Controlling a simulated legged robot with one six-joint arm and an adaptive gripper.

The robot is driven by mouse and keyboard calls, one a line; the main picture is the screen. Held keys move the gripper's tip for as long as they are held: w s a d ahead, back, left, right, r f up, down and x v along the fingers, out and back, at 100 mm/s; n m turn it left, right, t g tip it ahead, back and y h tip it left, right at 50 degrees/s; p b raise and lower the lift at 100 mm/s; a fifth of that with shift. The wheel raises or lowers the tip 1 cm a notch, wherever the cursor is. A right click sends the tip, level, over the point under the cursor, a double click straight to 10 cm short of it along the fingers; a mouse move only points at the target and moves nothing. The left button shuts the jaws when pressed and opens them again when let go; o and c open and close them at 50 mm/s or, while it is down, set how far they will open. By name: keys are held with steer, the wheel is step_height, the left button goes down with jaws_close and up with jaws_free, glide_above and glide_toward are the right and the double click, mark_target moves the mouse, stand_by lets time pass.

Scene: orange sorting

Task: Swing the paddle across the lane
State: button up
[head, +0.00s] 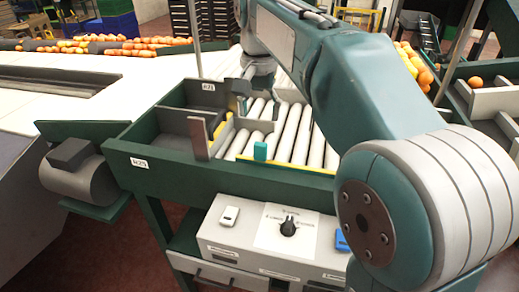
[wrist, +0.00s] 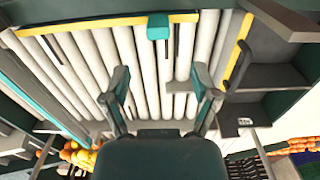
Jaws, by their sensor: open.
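The paddle appears to be the long yellow bar (head: 300,168) with a teal block-like handle (head: 260,151), lying along the near edge of the roller lane (head: 300,135). In the wrist view the yellow bar (wrist: 90,25) runs across the top, with the teal handle (wrist: 158,27) right of the middle. My gripper (wrist: 160,72) is open and empty over the rollers, its fingers apart and clear of the handle. In the head view it is small and partly lost against the lane, beyond the handle. My arm hides the right part of the lane.
A grey upright plate (head: 198,138) stands left of the lane, near dark compartments (head: 180,122). A control box with a dial (head: 290,226) sits below the near edge. Oranges (head: 420,70) lie in a bin at right. A motor (head: 75,170) juts out at left.

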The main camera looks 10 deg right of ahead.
mark_target(260, 143)
step_height(260, 143, down, 10)
steer(key=shift+f, duration=0.15)
steer(key=shift+d, duration=0.1)
jaws_close()
